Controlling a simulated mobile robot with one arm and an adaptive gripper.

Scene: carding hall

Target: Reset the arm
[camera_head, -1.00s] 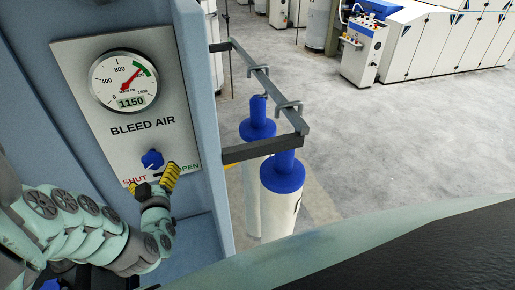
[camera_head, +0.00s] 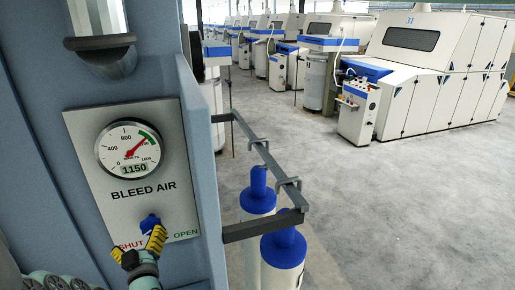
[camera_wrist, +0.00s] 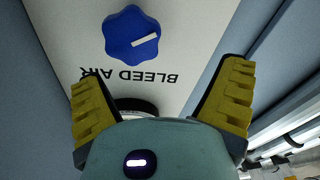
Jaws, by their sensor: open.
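My gripper (camera_head: 138,246) is open and empty in front of the lower part of the BLEED AIR panel (camera_head: 88,150). Its two yellow fingers stand apart in the wrist view (camera_wrist: 163,75). The blue knob (camera_head: 150,221) is just above the fingers in the head view. In the wrist view the knob (camera_wrist: 132,33) lies beyond the fingertips, not between the fingers, and its white mark points right and slightly up. The round gauge (camera_head: 128,147) shows 1150. SHUT is partly covered by my gripper; OPEN is clear.
A dark rail bracket (camera_head: 262,227) juts from the cabinet's right side, with blue-topped white cylinders (camera_head: 283,250) by it. White machines (camera_head: 440,70) stand at the back right. The grey floor (camera_head: 400,190) between is clear.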

